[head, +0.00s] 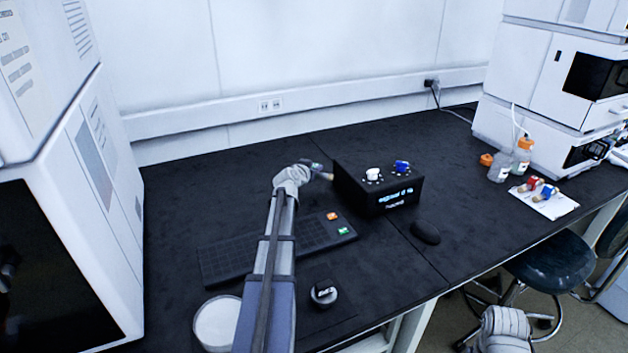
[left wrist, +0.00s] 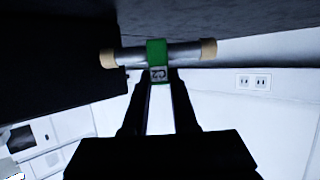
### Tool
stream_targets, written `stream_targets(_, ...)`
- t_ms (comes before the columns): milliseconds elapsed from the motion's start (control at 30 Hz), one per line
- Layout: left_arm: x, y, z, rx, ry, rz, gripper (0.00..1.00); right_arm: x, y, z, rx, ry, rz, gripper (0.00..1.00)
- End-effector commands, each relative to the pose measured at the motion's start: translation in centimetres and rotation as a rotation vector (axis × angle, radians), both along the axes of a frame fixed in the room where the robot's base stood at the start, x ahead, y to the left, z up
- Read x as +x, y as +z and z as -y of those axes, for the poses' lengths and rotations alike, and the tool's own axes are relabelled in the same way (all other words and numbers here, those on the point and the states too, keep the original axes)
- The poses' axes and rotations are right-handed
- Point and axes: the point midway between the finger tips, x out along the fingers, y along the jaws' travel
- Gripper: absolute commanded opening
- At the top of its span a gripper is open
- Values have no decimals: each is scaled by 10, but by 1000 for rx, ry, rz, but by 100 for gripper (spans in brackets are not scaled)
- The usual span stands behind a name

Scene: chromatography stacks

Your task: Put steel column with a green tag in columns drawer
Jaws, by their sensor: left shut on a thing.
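The steel column with a green tag (left wrist: 158,55) is in the left wrist view. It is a silver tube with tan end caps, and its green band carries a label reading C2. My left gripper (left wrist: 160,78) is shut on it at the tag. In the head view my left gripper (head: 316,168) is above the bench, just left of the black control box, and a tan end of the column (head: 326,176) shows beside it. At the lower right a part of my right arm shows, but its gripper does not. No columns drawer can be made out.
The black control box (head: 378,195) with white and blue knobs stands close to the held column. A keyboard (head: 225,262), mouse (head: 426,232) and white tub (head: 216,325) are on the bench. Red- and blue-tagged columns lie on a white sheet (head: 556,208) at right, near orange-capped bottles (head: 522,158).

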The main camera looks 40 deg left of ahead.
Motion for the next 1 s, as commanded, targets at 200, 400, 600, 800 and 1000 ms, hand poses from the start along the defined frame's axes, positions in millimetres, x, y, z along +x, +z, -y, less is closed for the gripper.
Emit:
stream_targets(200, 0, -32, 0, 0, 0, 0, 0, 0, -32, 0, 0, 0, 0, 0)
stream_targets(400, 0, -33, 0, 0, 0, 0, 0, 0, -33, 0, 0, 0, 0, 0)
stream_targets(600, 0, -35, 0, 0, 0, 0, 0, 0, -35, 0, 0, 0, 0, 0)
stream_targets(800, 0, -36, 0, 0, 0, 0, 41, 0, -36, 0, 0, 0, 0, 0)
stream_targets(1000, 0, -36, 0, 0, 0, 0, 56, 0, -36, 0, 0, 0, 0, 0)
